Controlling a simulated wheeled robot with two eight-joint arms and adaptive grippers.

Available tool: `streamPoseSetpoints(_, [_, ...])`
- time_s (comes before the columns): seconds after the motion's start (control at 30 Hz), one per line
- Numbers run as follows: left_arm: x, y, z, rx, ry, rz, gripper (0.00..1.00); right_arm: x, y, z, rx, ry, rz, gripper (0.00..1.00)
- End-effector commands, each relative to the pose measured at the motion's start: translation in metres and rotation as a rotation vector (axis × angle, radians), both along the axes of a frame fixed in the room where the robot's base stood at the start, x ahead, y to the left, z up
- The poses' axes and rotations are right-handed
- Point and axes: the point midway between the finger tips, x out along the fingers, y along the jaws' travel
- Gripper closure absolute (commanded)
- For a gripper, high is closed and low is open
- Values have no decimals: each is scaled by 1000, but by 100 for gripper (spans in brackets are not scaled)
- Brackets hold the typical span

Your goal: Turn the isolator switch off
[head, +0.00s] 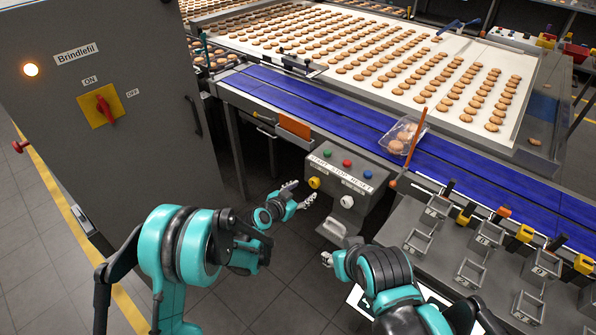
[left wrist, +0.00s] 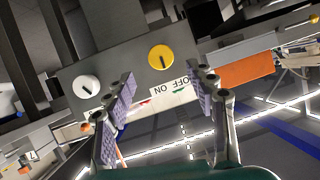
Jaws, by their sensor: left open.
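The red rotary handle of a switch (head: 104,106) sits on a yellow plate on the grey cabinet at the left, with ON and OFF labels above it. A yellow knob (head: 314,183) sits on the front of the grey control box (head: 345,172). In the left wrist view the yellow knob (left wrist: 160,57) carries a dark line, and an upside-down ON/OFF label lies below it. My left gripper (head: 300,195) is open and empty, close to the yellow knob; its fingers (left wrist: 165,83) show either side of the label. My right gripper (head: 327,259) is low, its fingers mostly hidden.
A white knob (head: 347,201) sits beside the yellow one, under green, red and blue buttons. The blue conveyor (head: 300,98) runs behind the box, with a clear biscuit tray (head: 402,134) on it. Metal frames (head: 472,272) stand at the right. Floor shows between cabinet and box.

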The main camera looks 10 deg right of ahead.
Motion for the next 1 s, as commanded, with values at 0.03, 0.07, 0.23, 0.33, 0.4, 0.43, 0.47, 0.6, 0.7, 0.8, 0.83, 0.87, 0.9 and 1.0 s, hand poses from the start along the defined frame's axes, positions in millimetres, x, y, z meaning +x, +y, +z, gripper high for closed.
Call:
streamPoseSetpoints(0.03, [1, -3, -3, -1, -4, -4, 44, 0, 0, -1, 0, 0, 0, 60])
streamPoseSetpoints(0.07, [2, -5, -4, -1, -6, -4, 44, 0, 0, -1, 0, 0, 0, 60])
streamPoseSetpoints(0.23, [16, -19, -15, -2, -5, -5, 44, 0, 0, -10, 0, 0, 0, 60])
streamPoseSetpoints(0.33, [28, -30, -22, 0, -5, -5, 44, 0, 0, -16, 0, 0, 0, 60])
streamPoseSetpoints(0.4, [35, -37, -26, -1, -4, -5, 44, 0, 0, -19, 0, 0, 0, 60])
streamPoseSetpoints(0.43, [38, -40, -27, -1, -5, -4, 44, 0, 0, -20, 0, 0, 0, 60])
streamPoseSetpoints(0.47, [41, -42, -29, -2, -4, -4, 44, 0, 0, -22, 0, 0, 0, 60])
streamPoseSetpoints(0.6, [49, -50, -32, 0, -5, -3, 44, 0, 0, -25, 0, 0, 0, 60])
streamPoseSetpoints(0.7, [52, -53, -33, 0, -5, -3, 44, 0, 0, -25, 0, 0, 0, 60])
streamPoseSetpoints(0.8, [52, -53, -32, -1, -4, -3, 44, 0, 0, -25, 0, 0, 0, 60])
streamPoseSetpoints(0.83, [52, -53, -32, -1, -4, -3, 44, 0, 0, -25, 0, 0, 0, 60])
streamPoseSetpoints(0.87, [52, -53, -32, -1, -4, -3, 44, 0, 0, -25, 0, 0, 0, 60])
streamPoseSetpoints(0.9, [52, -53, -32, -1, -4, -3, 44, 0, 0, -25, 0, 0, 0, 60])
streamPoseSetpoints(1.0, [52, -53, -32, -1, -4, -3, 65, 0, 0, -25, 0, 0, 0, 60])
